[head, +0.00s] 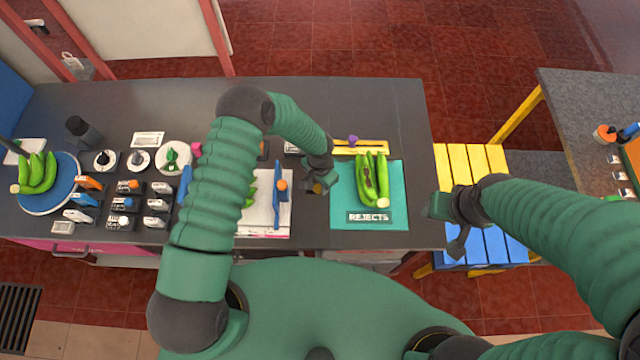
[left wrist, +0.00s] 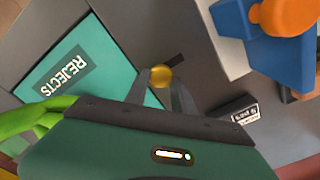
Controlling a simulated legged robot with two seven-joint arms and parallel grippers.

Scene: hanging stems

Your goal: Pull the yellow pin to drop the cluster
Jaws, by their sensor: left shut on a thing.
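My left gripper (head: 318,187) is shut on the yellow pin. The pin's round yellow head (left wrist: 161,76) shows between the two fingertips in the left wrist view, above the grey counter. A dark thin piece reaches out beside it. A green banana cluster (head: 249,197) is mostly hidden behind my left arm, beside a blue stand (head: 277,195) with an orange knob; the stand also shows in the left wrist view (left wrist: 262,38). My right gripper (head: 440,207) hangs past the counter's right edge, near the slatted stool; its fingers are unclear.
Another green banana bunch (head: 372,180) lies on the teal REJECTS mat (head: 341,214), right of my left gripper. A yellow bar (head: 360,147) lies behind it. Bananas on a blue plate (head: 68,198) and several small labelled blocks fill the counter's left. The counter's back right (head: 400,105) is clear.

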